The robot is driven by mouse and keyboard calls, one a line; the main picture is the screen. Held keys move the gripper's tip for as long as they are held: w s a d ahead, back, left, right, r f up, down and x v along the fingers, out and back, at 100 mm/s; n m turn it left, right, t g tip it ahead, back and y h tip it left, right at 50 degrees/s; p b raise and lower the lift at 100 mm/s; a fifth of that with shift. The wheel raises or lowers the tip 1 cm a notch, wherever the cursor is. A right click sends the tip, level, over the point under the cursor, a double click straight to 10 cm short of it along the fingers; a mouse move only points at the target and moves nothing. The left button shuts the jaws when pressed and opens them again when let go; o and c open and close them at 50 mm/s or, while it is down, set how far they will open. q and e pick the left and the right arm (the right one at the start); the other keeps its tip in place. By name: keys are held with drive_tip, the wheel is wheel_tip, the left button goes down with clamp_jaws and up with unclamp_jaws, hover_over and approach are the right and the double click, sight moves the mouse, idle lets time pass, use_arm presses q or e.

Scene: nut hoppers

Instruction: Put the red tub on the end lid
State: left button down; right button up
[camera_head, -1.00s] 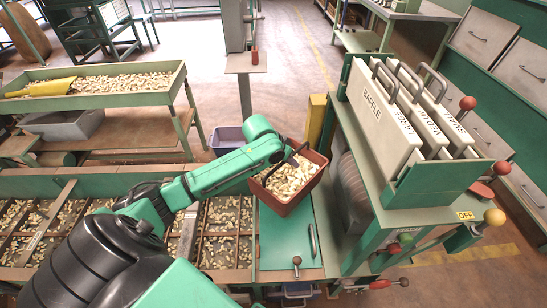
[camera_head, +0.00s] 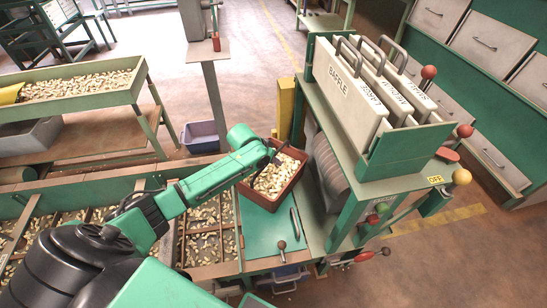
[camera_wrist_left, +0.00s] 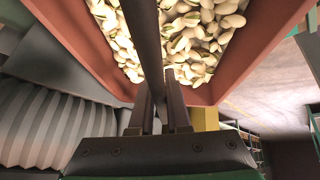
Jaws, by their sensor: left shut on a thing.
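The red tub (camera_head: 287,182) is full of pistachios and has a dark bar handle across its top. My left gripper (camera_head: 270,153) is shut on that handle; the wrist view shows both fingers (camera_wrist_left: 158,105) closed around the bar, with the red wall (camera_wrist_left: 85,50) and the nuts beyond. The tub hangs upright over the back part of the green end lid (camera_head: 262,230), at the right end of the long hopper row. I cannot tell whether its base touches the lid. The lid's front part is bare apart from a knob and a bar handle. My right gripper is out of view.
Right of the tub stands a green machine with a ribbed grey drum (camera_head: 328,172) and upright plates, one marked BAFFLE (camera_head: 345,85). A yellow post (camera_head: 285,108) is close behind. Open nut compartments (camera_head: 205,245) lie left of the lid. A lilac bin (camera_head: 200,136) sits on the floor.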

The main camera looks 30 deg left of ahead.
use_arm(q)
drive_tip(key=c, duration=1.2)
unclamp_jaws()
drive_tip(key=shift+f, duration=0.1)
drive_tip(key=o, duration=0.3)
drive_tip(key=shift+s, duration=0.1)
drive_tip(key=p+v, duration=0.2)
drive_tip(key=v, duration=1)
drive_tip(key=shift+p, duration=0.4)
